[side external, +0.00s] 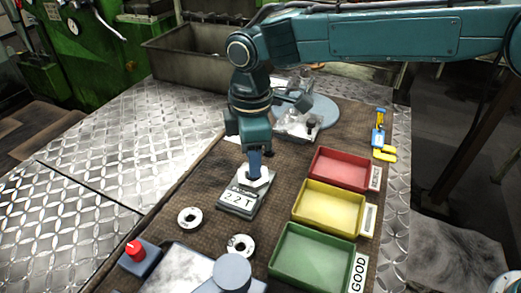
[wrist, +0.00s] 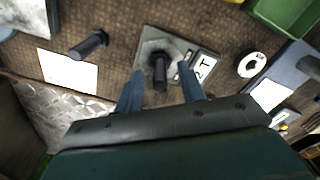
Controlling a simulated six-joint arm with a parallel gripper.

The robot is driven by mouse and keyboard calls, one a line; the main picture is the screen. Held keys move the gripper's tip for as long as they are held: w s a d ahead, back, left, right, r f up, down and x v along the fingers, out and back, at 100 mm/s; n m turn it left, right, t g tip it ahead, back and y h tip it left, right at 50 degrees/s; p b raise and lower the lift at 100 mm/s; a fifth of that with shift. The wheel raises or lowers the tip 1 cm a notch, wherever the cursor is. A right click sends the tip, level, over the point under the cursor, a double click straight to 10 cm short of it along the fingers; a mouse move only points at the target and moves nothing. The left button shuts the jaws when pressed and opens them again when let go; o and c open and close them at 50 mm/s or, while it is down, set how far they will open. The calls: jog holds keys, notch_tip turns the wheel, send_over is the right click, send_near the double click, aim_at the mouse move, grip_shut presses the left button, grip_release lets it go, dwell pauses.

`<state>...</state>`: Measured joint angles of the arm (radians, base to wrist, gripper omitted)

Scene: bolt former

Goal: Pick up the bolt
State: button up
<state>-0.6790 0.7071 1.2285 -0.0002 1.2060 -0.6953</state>
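A dark bolt (wrist: 161,72) stands on the plate of a small scale (wrist: 150,42) in the wrist view. In the side view the scale (side external: 236,205) lies below my gripper (side external: 255,170), with a pale plate on top and a display. My gripper (wrist: 160,88) points down over the scale. Its two blue fingers are apart, one on each side of the standing bolt; I cannot tell whether they touch it. A second dark bolt (wrist: 88,46) lies on the mat beside a white sheet (wrist: 68,72). The bolt on the scale is hidden by my gripper in the side view.
Red (side external: 345,170), yellow (side external: 330,207) and green (side external: 312,257) trays stand right of the scale. White rings (side external: 189,218) (side external: 240,245) lie in front. A red-button box (side external: 138,257) is front left. A grey bin (side external: 190,57) stands behind.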

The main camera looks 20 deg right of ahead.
grip_shut()
jog(key=shift+r, duration=0.15)
notch_tip(320, 180, up, 20)
jog(key=shift+f, duration=0.25)
dwell(0.9)
jog(key=shift+r, duration=0.1)
dwell(0.5)
